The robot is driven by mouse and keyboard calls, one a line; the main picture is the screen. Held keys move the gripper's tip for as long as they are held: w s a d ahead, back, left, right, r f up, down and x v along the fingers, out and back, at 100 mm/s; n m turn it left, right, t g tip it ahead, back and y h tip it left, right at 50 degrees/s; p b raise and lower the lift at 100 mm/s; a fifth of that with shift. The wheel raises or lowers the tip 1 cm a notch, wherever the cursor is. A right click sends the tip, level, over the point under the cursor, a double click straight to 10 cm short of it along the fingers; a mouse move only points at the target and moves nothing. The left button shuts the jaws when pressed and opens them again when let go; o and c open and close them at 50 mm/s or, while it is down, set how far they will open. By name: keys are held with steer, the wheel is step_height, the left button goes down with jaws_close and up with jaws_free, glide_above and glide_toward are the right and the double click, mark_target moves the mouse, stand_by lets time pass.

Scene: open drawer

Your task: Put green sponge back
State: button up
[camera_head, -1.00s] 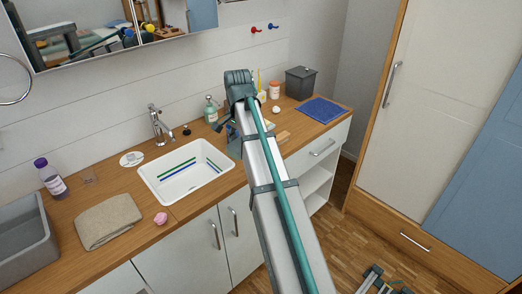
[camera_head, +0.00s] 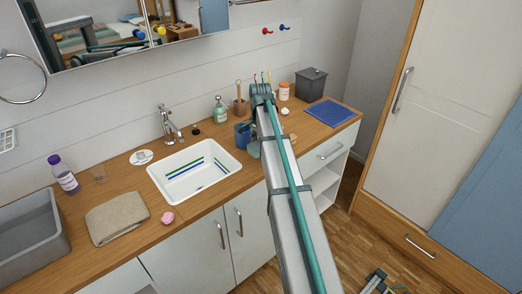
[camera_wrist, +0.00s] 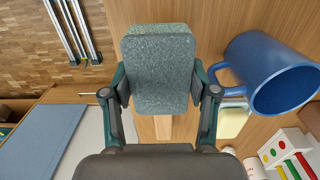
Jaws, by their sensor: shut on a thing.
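The green sponge (camera_wrist: 160,65) is a speckled grey-green block with rounded corners, in the middle of the wrist view. My gripper (camera_wrist: 160,88) is shut on it, with one finger on each side. The sponge is held above the wooden counter, left of the blue mug (camera_wrist: 238,62). In the head view the mug (camera_head: 242,137) stands on the counter just left of my arm. My gripper is mostly hidden behind my arm there. A small greenish patch by the arm may be the sponge, but I cannot tell.
The counter (camera_head: 128,180) holds a white sink (camera_head: 190,178), a green soap bottle (camera_head: 220,110), a wooden holder (camera_head: 240,107), a grey bin (camera_head: 311,85), a blue cloth (camera_head: 332,113), a folded towel (camera_head: 117,217) and a pink item (camera_head: 167,217). Free wood lies left of the sink.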

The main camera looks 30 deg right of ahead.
steer(key=shift+w+d+f, duration=0.3)
steer(key=shift+w+f, duration=0.05)
steer(key=shift+f, duration=0.15)
steer(key=shift+w+d+f, duration=0.25)
steer(key=shift+w+f, duration=0.05)
steer(key=shift+f, duration=0.15)
steer(key=shift+f+p, duration=0.5)
steer(key=shift+f, duration=1.2)
steer(key=shift+f, duration=0.15)
steer(key=o, duration=0.7)
step_height(320, 180, up, 12)
steer(key=shift+w+d+r+b, duration=0.15)
steer(key=shift+r+b, duration=0.05)
steer(key=shift+b, duration=0.85)
